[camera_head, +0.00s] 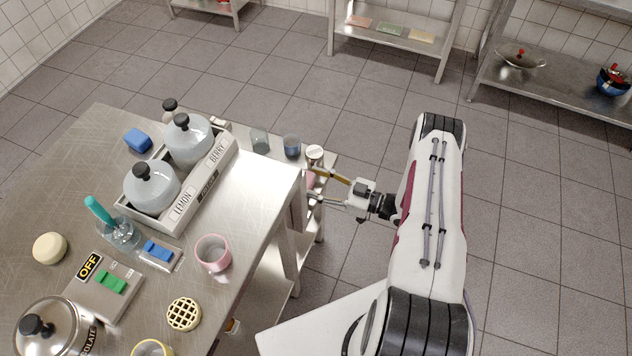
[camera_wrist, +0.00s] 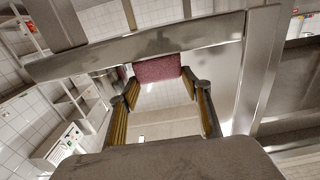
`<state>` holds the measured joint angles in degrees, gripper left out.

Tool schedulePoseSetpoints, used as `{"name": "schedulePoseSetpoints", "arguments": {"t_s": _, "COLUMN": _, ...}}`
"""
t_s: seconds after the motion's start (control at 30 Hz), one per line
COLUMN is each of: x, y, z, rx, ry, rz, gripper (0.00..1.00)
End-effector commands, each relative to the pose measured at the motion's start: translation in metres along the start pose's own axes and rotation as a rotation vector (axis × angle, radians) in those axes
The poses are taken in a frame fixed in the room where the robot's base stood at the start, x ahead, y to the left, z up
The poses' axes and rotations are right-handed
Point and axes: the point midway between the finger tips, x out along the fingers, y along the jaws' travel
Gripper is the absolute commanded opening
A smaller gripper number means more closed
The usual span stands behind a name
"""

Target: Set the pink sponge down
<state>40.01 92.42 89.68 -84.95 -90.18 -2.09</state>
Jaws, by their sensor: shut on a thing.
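The pink sponge (camera_head: 311,179) shows as a small pink patch just past the right corner of the steel table, partly hidden by my fingers and the table edge. In the wrist view the sponge (camera_wrist: 157,68) is a dark pink block between my fingertips. My gripper (camera_head: 319,186) reaches in from the right and is shut on the sponge; it also shows in the wrist view (camera_wrist: 159,78). I cannot tell whether the sponge touches a surface beneath it.
The steel table (camera_head: 258,196) carries a crate (camera_head: 205,185) with lidded jars, a pink mug (camera_head: 213,252) and a switch box (camera_head: 104,290). Beyond its far right edge stand a blue glass (camera_head: 291,146) and a white-topped container (camera_head: 314,153), close to my fingers. Open floor lies beyond.

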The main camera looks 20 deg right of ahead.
Motion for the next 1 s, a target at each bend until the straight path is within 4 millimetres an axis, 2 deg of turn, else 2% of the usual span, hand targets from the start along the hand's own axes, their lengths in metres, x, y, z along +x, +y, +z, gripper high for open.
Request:
{"name": "schedulePoseSetpoints", "arguments": {"t_s": 0.33, "x": 0.0, "y": -0.0001, "z": 0.0033, "rx": 0.0, "ry": 0.0, "rz": 0.0, "gripper": 0.39}}
{"name": "schedulePoseSetpoints", "arguments": {"t_s": 0.4, "x": 0.0, "y": 0.0, "z": 0.003, "rx": 0.0, "ry": 0.0, "rz": 0.0, "gripper": 0.63}}
{"name": "schedulePoseSetpoints", "arguments": {"t_s": 0.43, "x": 0.0, "y": 0.0, "z": 0.003, "rx": 0.0, "ry": 0.0, "rz": 0.0, "gripper": 0.64}}
{"name": "schedulePoseSetpoints", "arguments": {"t_s": 1.0, "x": -0.0031, "y": 0.0005, "z": -0.0003, "rx": 0.0, "ry": 0.0, "rz": 0.002, "gripper": 0.64}}
